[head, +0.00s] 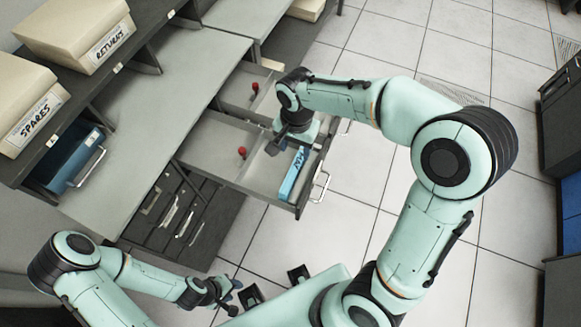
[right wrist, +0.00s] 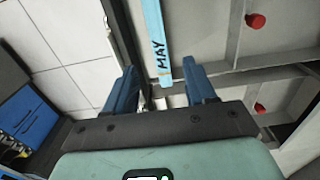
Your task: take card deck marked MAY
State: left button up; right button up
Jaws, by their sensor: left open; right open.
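The card deck marked MAY (head: 292,176) is a slim blue block standing in the front right part of an open drawer (head: 215,133). Its label also shows in the right wrist view (right wrist: 155,40), with the deck's end just ahead of the fingers. My right gripper (head: 276,147) is over the drawer beside the deck's far end. My left gripper (head: 232,296) is low at the bottom of the head view, away from the drawer, open and empty.
Red knobs (head: 242,152) sit inside the open drawers. A second open drawer (head: 240,90) lies behind. Boxes labelled RETURNS (head: 85,30) and SPARES (head: 25,110) stand on the shelf at left. A blue drawer (head: 70,160) is below them.

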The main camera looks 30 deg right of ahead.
send_over(295, 167)
jog(key=f, duration=0.4)
jog(key=shift+d+f, duration=0.2)
jog(key=shift+f, duration=0.65)
notch_tip(295, 167, down, 5)
jog(key=shift+a, duration=0.1)
grip_shut()
